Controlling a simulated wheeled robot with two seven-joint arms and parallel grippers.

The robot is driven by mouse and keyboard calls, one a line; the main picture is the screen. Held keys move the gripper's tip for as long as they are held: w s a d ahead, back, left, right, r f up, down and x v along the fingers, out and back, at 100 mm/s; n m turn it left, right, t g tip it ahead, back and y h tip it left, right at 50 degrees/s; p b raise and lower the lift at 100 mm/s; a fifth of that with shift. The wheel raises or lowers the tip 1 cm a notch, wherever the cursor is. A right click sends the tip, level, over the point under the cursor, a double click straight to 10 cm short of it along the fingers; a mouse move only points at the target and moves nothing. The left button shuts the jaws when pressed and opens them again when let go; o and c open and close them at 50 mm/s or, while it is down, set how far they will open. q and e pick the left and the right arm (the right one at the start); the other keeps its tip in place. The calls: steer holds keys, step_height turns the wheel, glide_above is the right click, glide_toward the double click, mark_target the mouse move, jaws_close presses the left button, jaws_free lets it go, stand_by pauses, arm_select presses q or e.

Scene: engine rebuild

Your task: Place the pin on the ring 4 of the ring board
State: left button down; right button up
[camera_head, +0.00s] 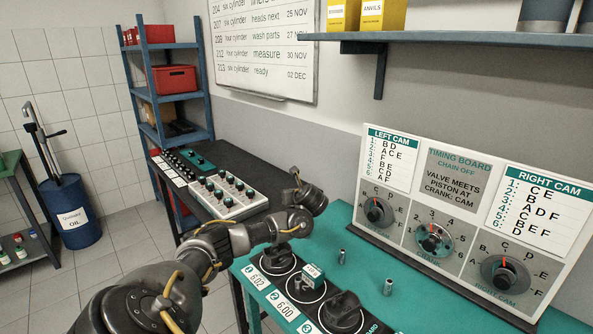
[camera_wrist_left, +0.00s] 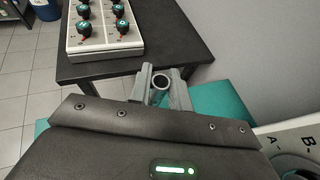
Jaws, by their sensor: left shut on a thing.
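My left gripper (camera_wrist_left: 161,88) is shut on a grey hollow pin (camera_wrist_left: 160,81), whose round open end shows between the fingers in the left wrist view. In the head view my left gripper (camera_head: 308,197) is raised above the back edge of the teal table; its fingertips and the held pin are hard to make out there. The ring board (camera_head: 257,279) lies at the table's front edge, with dark round rings and tags such as 6.02 and 6.00. My forearm is close over its far end. Ring 4 cannot be told apart. My right gripper is out of view.
Two small metal pins (camera_head: 342,257) (camera_head: 388,287) stand on the teal table. A small teal block (camera_head: 313,272) and a black part (camera_head: 342,310) sit on the ring board. The timing board (camera_head: 450,210) stands behind.

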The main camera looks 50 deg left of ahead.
arm_select(q)
steer(key=d+r+m+t+h+b, duration=0.1)
steer(key=d+r+m+t+h, duration=0.15)
steer(key=d, duration=0.95)
steer(key=d+r+m+t+h, duration=0.2)
steer(key=d+m+t+h, duration=0.15)
steer(key=d, duration=0.75)
steer(key=d+r+m+t+h+b, duration=0.1)
steer(key=d+r+m+t+h, duration=0.15)
steer(key=d, duration=0.95)
steer(key=s+d+f+m+h+b, duration=0.4)
steer(key=d+b, duration=0.4)
steer(key=d, duration=0.2)
steer(key=shift+s+d+f+m, duration=0.3)
steer(key=shift+s+f+m, duration=0.15)
steer(key=shift+s+f, duration=0.3)
